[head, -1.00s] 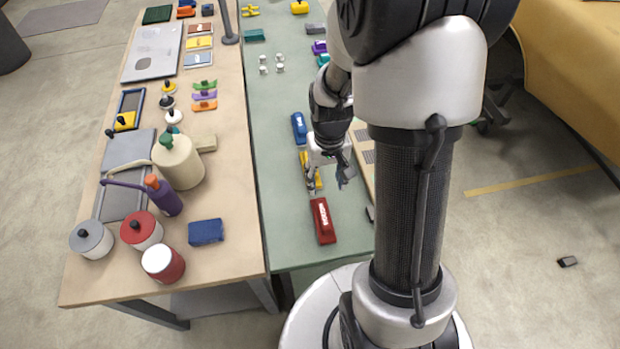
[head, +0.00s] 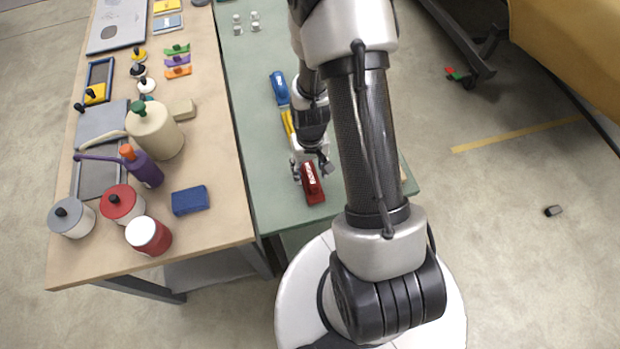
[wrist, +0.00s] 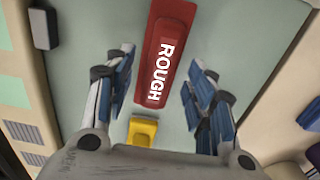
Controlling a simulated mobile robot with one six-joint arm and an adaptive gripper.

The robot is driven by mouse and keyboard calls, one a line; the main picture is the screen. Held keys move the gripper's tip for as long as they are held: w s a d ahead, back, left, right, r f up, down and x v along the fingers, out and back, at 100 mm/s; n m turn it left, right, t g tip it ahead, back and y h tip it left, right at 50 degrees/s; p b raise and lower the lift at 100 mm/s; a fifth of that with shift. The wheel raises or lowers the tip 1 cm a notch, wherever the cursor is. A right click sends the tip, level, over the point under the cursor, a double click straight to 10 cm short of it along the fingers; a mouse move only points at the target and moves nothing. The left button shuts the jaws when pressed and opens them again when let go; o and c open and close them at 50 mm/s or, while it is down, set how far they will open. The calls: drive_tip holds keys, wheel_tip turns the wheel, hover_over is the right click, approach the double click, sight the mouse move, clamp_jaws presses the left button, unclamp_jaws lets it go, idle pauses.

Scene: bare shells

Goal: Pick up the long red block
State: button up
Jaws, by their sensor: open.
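The long red block (head: 312,186) lies on the green table near its front edge in the head view. In the wrist view the red block (wrist: 160,52) carries the white word "ROUGH" and lies lengthwise between the fingers. My gripper (head: 311,174) is over the far part of the red block in the head view. In the wrist view my open gripper (wrist: 158,98) has one blue-padded finger on each side of the block, with gaps to both. I cannot tell its exact height above the table.
A yellow block (head: 288,123) lies just behind the red one, and a blue block (head: 280,88) lies beyond it. A small dark block (wrist: 43,29) shows at the upper left in the wrist view. The beige table (head: 222,218) on the left holds pots and a blue block.

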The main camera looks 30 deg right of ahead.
wheel_tip(320, 180, down, 2)
drive_tip(key=shift+f, duration=0.15)
clamp_jaws()
idle(0.7)
